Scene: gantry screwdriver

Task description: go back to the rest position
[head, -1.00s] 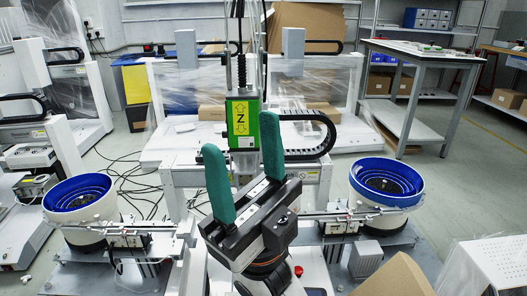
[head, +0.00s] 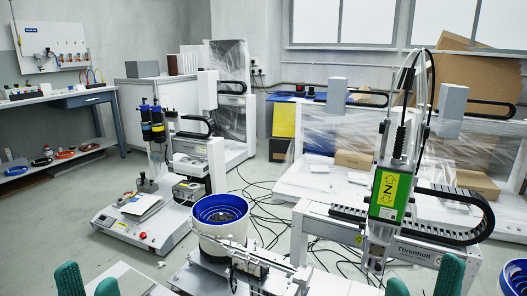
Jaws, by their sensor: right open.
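The gantry screwdriver unit (head: 389,193), a green and yellow block marked Z, hangs on its gantry right of centre in the head view. My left gripper (head: 88,276) shows at the bottom left edge, with two green fingers apart and nothing visible between them. My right gripper (head: 424,270) shows at the bottom right, in front of the gantry's lower part. Its two green fingers are apart and I see nothing between them. Both gripper bodies are cut off below the frame.
A blue-rimmed bowl feeder (head: 221,216) stands at the lower centre, and part of another (head: 517,277) shows at the right edge. A dispensing machine (head: 150,216) stands on the left. A workbench (head: 60,98) is at the far left. Open grey floor lies in between.

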